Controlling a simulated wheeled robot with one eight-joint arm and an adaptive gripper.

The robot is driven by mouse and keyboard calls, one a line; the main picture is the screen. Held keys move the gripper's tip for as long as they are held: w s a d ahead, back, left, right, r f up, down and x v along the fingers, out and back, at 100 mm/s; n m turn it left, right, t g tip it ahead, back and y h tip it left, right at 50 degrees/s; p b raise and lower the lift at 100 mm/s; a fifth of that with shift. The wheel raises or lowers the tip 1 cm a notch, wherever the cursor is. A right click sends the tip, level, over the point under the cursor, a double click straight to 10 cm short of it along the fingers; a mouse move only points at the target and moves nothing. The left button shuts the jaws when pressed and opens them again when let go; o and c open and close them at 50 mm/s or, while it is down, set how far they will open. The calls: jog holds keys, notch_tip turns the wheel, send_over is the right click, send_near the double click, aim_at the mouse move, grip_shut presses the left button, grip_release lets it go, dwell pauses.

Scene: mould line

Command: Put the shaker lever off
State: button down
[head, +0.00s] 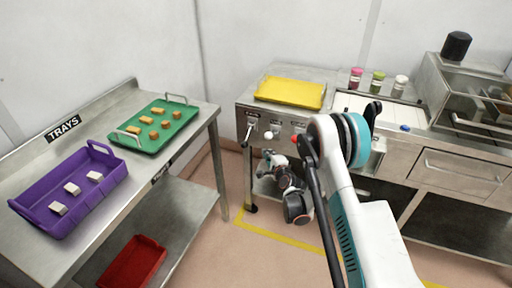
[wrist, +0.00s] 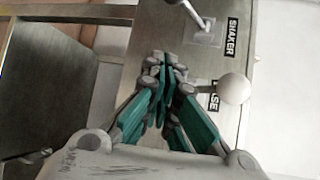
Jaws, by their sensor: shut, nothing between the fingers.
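The shaker lever (wrist: 196,16) is a metal lever on a pale plate at the top of the wrist view, beside the black SHAKER label (wrist: 231,37). In the head view the lever (head: 249,131) hangs at the left of the steel machine's front panel. My gripper (wrist: 165,66) is shut and empty, its fingertips apart from the lever and below it in the wrist view. In the head view my gripper (head: 272,161) is low in front of the panel, partly hidden by my arm.
A white ball knob (wrist: 234,88) sticks out right of my gripper, by a partly hidden label. A yellow mould (head: 291,93) lies on the machine. The left table (head: 187,143) holds a green tray (head: 157,126) and a purple tray (head: 71,190). Floor between is clear.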

jog(key=w+a+f+b, duration=0.1)
jog(key=w+a+b, duration=0.3)
jog(key=w+a, duration=0.2)
jog(key=shift+w+a+f+b, duration=0.15)
jog(key=shift+w+b, duration=0.25)
dwell(0.5)
jog(key=shift+s+r+g, duration=0.1)
jog(key=shift+r+g, duration=0.15)
jog(key=shift+g, duration=0.05)
